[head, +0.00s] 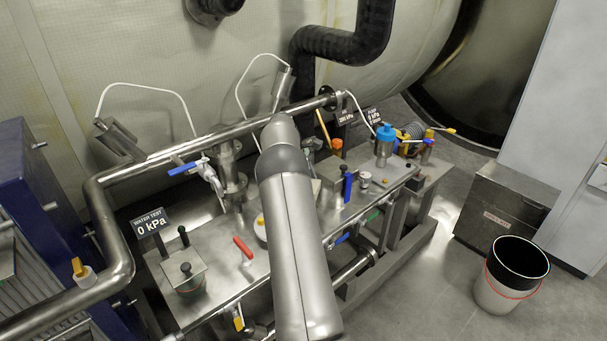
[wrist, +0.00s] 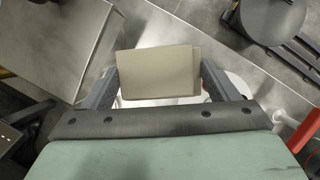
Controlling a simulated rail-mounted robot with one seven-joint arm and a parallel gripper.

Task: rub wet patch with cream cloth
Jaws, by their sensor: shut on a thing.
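The cream cloth (wrist: 157,72) shows in the wrist view as a flat, folded beige piece between the two fingers. My gripper (wrist: 160,82) is shut on it, with one dark finger at each side. Below the cloth is a partly hidden white, rounded thing that I cannot identify. In the head view my own arm reaches over the metal bench and hides the gripper, and I cannot make out the cloth there. I cannot pick out the wet patch in either view.
The steel bench (head: 222,262) carries a red-handled valve (head: 243,247), a "WATER TEST 0 kPa" sign (head: 150,222) and a blue-topped fitting (head: 386,133). A long pipe (head: 160,158) runs above it. A bucket (head: 507,290) stands on the floor at right, by a metal box (head: 505,208).

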